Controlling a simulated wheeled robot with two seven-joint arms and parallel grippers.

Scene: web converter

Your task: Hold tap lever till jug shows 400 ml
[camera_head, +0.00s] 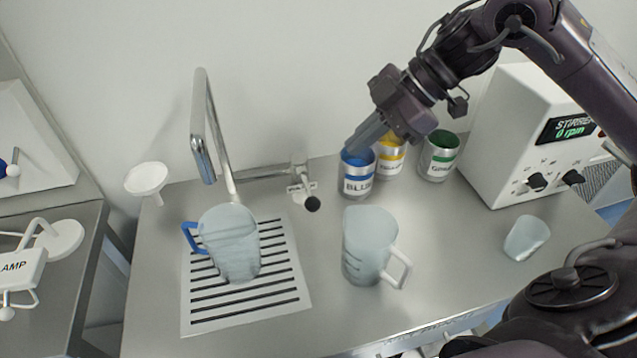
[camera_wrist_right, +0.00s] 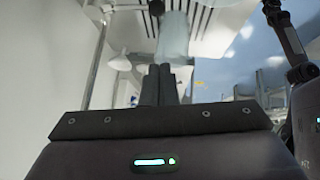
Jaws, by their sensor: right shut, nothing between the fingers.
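A clear jug with a blue handle (camera_head: 229,248) stands upright on the slotted drain grate (camera_head: 200,318), under the spout of the tall metal tap (camera_head: 198,125). Its scale and water level are too small to read. The tap lever (camera_head: 312,203), tipped with a black knob, sticks out at the right of the tap's pipe. My right gripper (camera_head: 358,147) is shut and empty, above the BLUE can and apart from the lever, up and to its right. Its closed fingers (camera_wrist_right: 160,84) show in the right wrist view, with a jug (camera_wrist_right: 173,38) beyond. My left gripper is not in view.
A second jug with a white handle (camera_head: 368,245) stands right of the grate. Blue (camera_head: 358,185), yellow (camera_head: 390,160) and green (camera_head: 438,160) labelled cans stand behind it. A white stirrer (camera_head: 510,140) reading 0 rpm and a small beaker (camera_head: 526,238) are at right. A funnel (camera_head: 146,178) is left.

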